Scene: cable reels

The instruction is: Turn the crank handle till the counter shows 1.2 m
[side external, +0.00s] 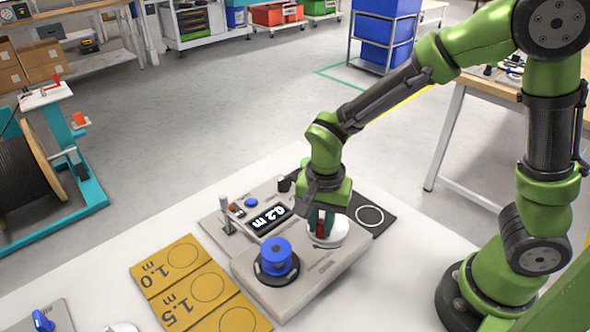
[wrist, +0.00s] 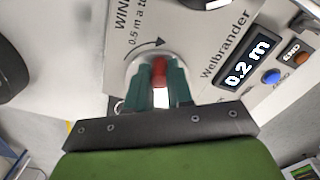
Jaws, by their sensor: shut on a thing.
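The winder (side external: 285,290) is a grey machine on the white table. Its counter (side external: 269,217) reads 0.2 m, and the counter also shows in the wrist view (wrist: 248,62). The red crank handle (wrist: 159,73) stands on a pale round crank disc (side external: 338,236). My gripper (side external: 321,226) points down over the disc, its green fingers shut on the red handle; it also shows in the wrist view (wrist: 160,80). The fingers hide part of the handle. A blue spool (side external: 276,256) sits on a black round base at the front of the winder.
Yellow cards (side external: 185,283) marked 1.0 m and 1.5 m lie left of the winder. A dark mat with a white circle (side external: 370,215) lies behind it. A blue button (wrist: 270,77) and an orange END button (wrist: 301,58) sit by the counter. A metal post (side external: 226,216) stands at the winder's left.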

